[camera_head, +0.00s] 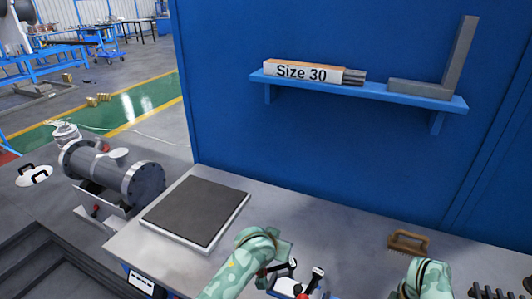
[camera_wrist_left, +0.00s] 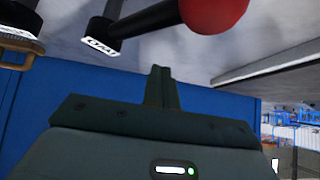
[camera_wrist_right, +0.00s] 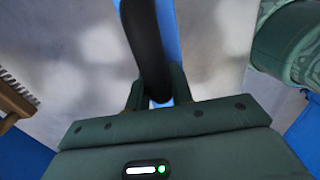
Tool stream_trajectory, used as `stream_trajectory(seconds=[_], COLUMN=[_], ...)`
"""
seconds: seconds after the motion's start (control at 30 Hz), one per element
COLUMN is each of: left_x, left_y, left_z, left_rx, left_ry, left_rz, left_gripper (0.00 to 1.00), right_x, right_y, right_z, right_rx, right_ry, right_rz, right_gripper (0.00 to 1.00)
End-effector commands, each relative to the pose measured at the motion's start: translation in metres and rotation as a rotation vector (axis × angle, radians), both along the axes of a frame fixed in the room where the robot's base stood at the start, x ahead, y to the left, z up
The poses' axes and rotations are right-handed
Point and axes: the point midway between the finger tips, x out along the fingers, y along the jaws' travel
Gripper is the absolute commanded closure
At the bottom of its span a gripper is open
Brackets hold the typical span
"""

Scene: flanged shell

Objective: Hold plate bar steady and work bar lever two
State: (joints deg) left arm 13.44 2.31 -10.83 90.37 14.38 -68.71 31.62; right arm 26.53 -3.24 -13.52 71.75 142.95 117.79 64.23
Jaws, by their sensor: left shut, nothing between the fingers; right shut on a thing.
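My left gripper (camera_wrist_left: 160,85) is shut and empty. In the left wrist view it is just below a black lever (camera_wrist_left: 150,20) with a red ball knob (camera_wrist_left: 213,10) and a white label end (camera_wrist_left: 102,46) whose text I cannot read surely. A second labelled end (camera_wrist_left: 18,32) is at the left edge. In the head view, the black lever heads (camera_head: 318,271) and a red knob (camera_head: 298,288) are at the bottom, beside my left arm. My right gripper (camera_wrist_right: 157,92) is shut on a black-and-blue bar (camera_wrist_right: 147,40). In the head view its fingers are hidden.
A wooden brush (camera_head: 408,242) lies on the grey bench; its bristles show in the right wrist view (camera_wrist_right: 12,100). A dark mat (camera_head: 196,211) lies at the left. A flanged shell (camera_head: 112,172) stands beyond the bench. A blue shelf (camera_head: 360,89) holds a Size 30 box (camera_head: 302,72).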

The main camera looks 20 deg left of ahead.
Motion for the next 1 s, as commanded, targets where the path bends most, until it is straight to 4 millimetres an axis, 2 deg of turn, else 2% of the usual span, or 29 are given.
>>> stream_trajectory(seconds=[0.03, 0.1, 0.57, 1.0], left_x=[0.011, 0.019, -0.048, -0.069], left_y=[0.0, -0.001, -0.001, 0.073], left_z=[0.003, 0.007, 0.076, 0.035], left_rx=[-0.001, -0.002, -0.004, 0.097], left_ry=[-0.002, -0.001, -0.003, 0.0], left_rz=[0.001, -0.001, 0.0, 0.144], left_gripper=[1.0, 1.0, 1.0, 1.0], right_x=[0.0, 0.0, -0.001, -0.001], right_y=[0.0, 0.0, 0.0, 0.0], right_z=[0.0, 0.0, -0.001, -0.001], right_rx=[-0.001, -0.001, -0.001, -0.001], right_ry=[0.001, 0.001, 0.002, 0.002], right_rz=[-0.001, -0.001, 0.0, 0.001], right_gripper=[1.0, 1.0, 1.0, 1.0])
